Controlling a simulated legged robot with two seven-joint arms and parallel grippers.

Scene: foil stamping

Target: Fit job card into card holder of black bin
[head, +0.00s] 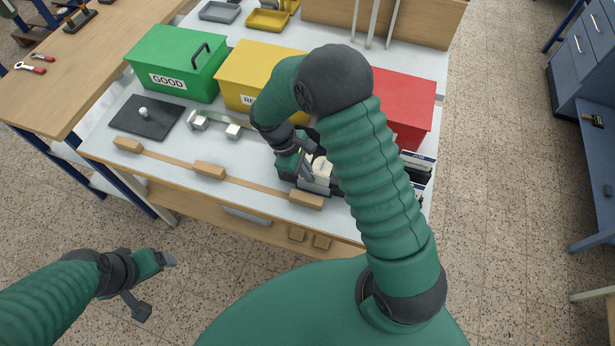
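A small dark bin (316,188) stands near the front edge of the white-topped bench, with something pale (322,168) in or above it. My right gripper (306,168) points down at this bin, largely covered by my own wrist and arm. Whether its fingers hold anything cannot be made out. I cannot clearly pick out the job card or the bin's card holder. My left gripper (155,286) is open and empty, with its fingers spread, over the floor in front of the bench at lower left.
Green GOOD (178,62), yellow (255,72) and red (408,105) boxes stand at the back. A wooden rail with blocks (210,170) runs along the front. A black plate with a knob (145,117) lies left. Dark labelled items (417,163) stand right of my arm.

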